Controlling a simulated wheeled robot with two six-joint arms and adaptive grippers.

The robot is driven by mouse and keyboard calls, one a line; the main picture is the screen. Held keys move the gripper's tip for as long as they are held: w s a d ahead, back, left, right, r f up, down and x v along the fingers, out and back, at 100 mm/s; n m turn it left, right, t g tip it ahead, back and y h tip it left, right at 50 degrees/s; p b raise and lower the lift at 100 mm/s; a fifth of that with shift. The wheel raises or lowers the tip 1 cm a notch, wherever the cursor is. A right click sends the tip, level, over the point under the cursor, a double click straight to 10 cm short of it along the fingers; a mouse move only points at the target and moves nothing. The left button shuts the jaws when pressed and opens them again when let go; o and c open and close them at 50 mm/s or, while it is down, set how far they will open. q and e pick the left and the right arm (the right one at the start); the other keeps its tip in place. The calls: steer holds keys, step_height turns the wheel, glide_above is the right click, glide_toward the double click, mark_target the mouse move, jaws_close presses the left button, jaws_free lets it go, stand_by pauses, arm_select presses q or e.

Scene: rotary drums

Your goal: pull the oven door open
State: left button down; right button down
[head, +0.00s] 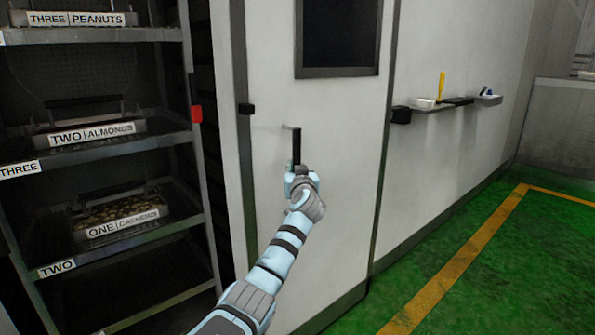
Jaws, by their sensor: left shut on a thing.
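The oven door (340,120) is a tall white panel with a dark window (340,35) near its top. A black upright bar handle (296,146) stands out from the door on a short metal bracket, toward its left side. My left gripper (301,174) is shut on the lower part of the handle, and its fingers hide that part. My left arm reaches up to it from the bottom of the view. The door looks shut or nearly so; I cannot tell whether a small gap shows at its left edge. My right gripper is not in view.
A dark rack (100,35) with labelled trays of nuts stands to the left. A small wall shelf (445,104) with a yellow item is right of the door. Green floor (500,270) with a yellow line (455,268) lies clear at right.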

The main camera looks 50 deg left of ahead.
arm_select(q)
steer(key=c, duration=1.4)
jaws_free()
steer(key=shift+d, duration=0.1)
steer(key=v, duration=1.1)
steer(key=shift+s+d, duration=0.25)
steer(key=shift+d, duration=0.05)
